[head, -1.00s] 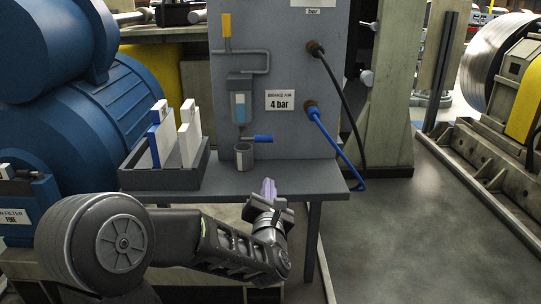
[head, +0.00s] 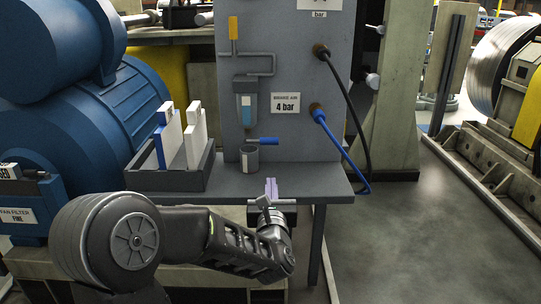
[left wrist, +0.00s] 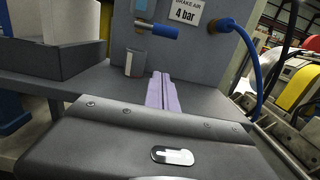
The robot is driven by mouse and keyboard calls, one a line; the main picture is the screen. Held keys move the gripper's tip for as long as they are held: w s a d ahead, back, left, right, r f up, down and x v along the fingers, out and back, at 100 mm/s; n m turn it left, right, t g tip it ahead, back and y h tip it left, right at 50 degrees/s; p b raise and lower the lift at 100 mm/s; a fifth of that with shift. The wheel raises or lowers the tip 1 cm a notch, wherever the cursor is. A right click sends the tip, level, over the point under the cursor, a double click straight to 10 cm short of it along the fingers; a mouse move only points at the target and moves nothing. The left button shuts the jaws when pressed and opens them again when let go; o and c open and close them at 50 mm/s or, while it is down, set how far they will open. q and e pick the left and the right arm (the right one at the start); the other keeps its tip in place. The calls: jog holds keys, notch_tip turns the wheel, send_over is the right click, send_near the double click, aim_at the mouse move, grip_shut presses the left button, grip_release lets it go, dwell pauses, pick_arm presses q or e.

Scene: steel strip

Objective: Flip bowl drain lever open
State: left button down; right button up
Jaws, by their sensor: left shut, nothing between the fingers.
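The bowl drain lever is a short blue handle (head: 263,141) sticking out to the right below the filter bowl (head: 245,104) on the grey panel. It also shows in the left wrist view (left wrist: 158,29), level and above a grey cup (left wrist: 134,63). The cup (head: 249,158) stands on the shelf under the bowl. My left gripper (head: 271,187) is shut and empty, its pale purple fingers over the shelf's front part, in front of, below and apart from the lever. In the left wrist view the fingers (left wrist: 161,90) point toward the panel. My right gripper is not in view.
A grey tray (head: 168,181) with upright white and blue panels stands left on the shelf (head: 320,182). A blue hose (head: 338,148) and a black hose (head: 346,92) hang at the panel's right. A "4 bar" label (head: 286,103) is above the lever. The shelf's right part is clear.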

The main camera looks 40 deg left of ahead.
pick_arm(q)
jog(key=x, duration=0.8)
jog(key=r, duration=0.2)
jog(key=w+a+r, duration=0.1)
jog(key=r, duration=0.1)
jog(key=shift+p, duration=0.35)
jog(key=shift+w, duration=0.1)
